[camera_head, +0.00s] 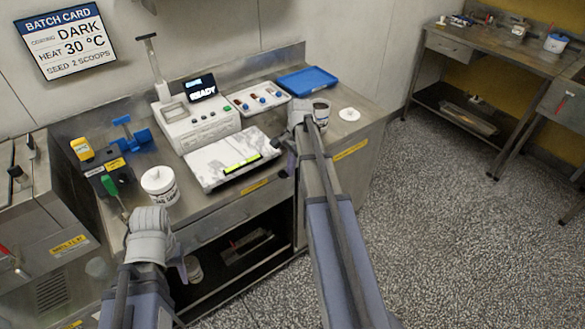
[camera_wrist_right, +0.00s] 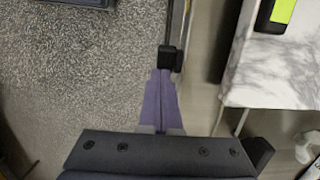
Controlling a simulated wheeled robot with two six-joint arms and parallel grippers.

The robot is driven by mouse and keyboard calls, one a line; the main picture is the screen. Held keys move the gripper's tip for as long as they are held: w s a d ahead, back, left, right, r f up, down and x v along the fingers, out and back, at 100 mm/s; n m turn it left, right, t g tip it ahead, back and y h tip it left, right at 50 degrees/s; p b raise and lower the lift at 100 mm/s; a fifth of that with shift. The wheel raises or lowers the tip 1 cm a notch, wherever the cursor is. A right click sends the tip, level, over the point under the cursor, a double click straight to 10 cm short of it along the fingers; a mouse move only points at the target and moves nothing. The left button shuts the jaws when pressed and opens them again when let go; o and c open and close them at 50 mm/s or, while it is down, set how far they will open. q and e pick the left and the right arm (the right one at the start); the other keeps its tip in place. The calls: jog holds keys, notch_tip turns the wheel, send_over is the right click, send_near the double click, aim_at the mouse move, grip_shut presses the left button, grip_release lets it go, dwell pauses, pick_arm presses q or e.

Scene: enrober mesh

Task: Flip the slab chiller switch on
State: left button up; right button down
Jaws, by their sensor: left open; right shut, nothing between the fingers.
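The marble slab (camera_head: 215,168), with a black box bearing a yellow-green display (camera_head: 241,163), lies near the counter's front edge. My right gripper (camera_head: 291,160) is low at that edge, right of the slab and partly hidden by my arm. In the right wrist view its purple fingers (camera_wrist_right: 161,95) are shut and empty. Their tips meet or nearly meet a small black block (camera_wrist_right: 170,59) at the steel edge, probably the chiller switch; I cannot tell contact or switch position. My left gripper (camera_head: 148,235) is open in front of the counter's left part, fingers mostly hidden.
A white tub (camera_head: 159,187), a machine with a display reading READY (camera_head: 202,88), a tray of small items (camera_head: 258,98), a blue tray (camera_head: 306,79) and a dark-filled cup (camera_head: 321,112) crowd the counter (camera_head: 205,208). Speckled floor (camera_head: 440,220) at right is clear.

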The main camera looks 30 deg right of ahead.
jog(key=shift+s+a, duration=0.4)
jog(key=shift+a, duration=0.45)
jog(key=w+d+r+p, duration=0.1)
jog(key=d+r+p, duration=0.7)
jog(key=r+p, duration=0.4)
jog(key=shift+w+d+p, duration=0.2)
jog(key=shift+d+p, duration=0.1)
jog(key=shift+d, duration=0.1)
jog(key=s+a+n+h, duration=0.1)
jog(key=s+a+n, duration=0.5)
jog(key=a, duration=0.7)
jog(key=s+a+n+h, duration=0.1)
jog(key=s+a+n, duration=0.5)
jog(key=a, duration=0.7)
jog(key=s+a+f+n+b, duration=0.1)
jog(key=s+a+n, duration=0.4)
jog(key=a+n, duration=0.4)
jog(key=a, duration=0.4)
jog(key=shift+s+h, duration=0.4)
